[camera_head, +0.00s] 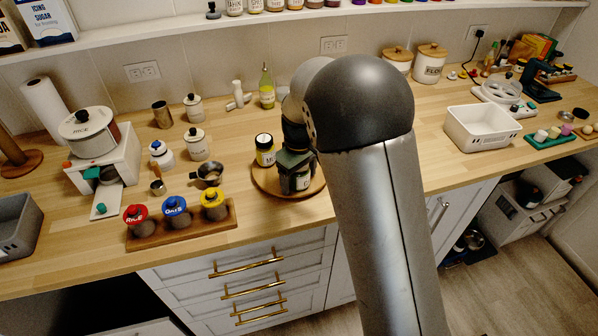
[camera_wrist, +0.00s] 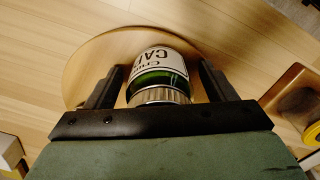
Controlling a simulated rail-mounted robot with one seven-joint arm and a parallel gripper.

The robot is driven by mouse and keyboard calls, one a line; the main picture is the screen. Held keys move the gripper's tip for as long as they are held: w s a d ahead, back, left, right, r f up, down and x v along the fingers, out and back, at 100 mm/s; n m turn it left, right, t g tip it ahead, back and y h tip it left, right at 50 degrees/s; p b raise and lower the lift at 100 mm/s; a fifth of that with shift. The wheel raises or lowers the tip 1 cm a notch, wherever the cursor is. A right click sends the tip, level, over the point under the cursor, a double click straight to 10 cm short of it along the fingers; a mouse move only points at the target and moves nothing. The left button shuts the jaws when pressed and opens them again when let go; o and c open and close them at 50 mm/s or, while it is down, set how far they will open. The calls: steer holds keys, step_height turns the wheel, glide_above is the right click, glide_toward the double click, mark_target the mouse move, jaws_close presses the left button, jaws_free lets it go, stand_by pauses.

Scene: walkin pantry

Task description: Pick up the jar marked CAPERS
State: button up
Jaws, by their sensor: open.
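A jar with a silver lid, green contents and a white label (camera_wrist: 158,62) lies between the two fingers of my gripper (camera_wrist: 160,72) in the wrist view. Its label shows part of a word starting "CA", with the rest hidden. My gripper is open, with a finger on each side of the jar and a gap visible beside it. In the head view my gripper (camera_head: 294,160) is over the round wooden board (camera_head: 266,184), with the jar (camera_head: 301,183) mostly hidden beneath it.
A wooden rack (camera_head: 182,233) with red, blue and yellow-lidded jars stands at the left front. A small metal pot (camera_head: 208,174) sits left of the board. A green-yellow bottle (camera_head: 267,88) stands behind. A white bin (camera_head: 482,128) is at right.

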steer(key=c, duration=1.3)
steer(key=shift+o, duration=0.2)
steer(key=shift+r, duration=0.15)
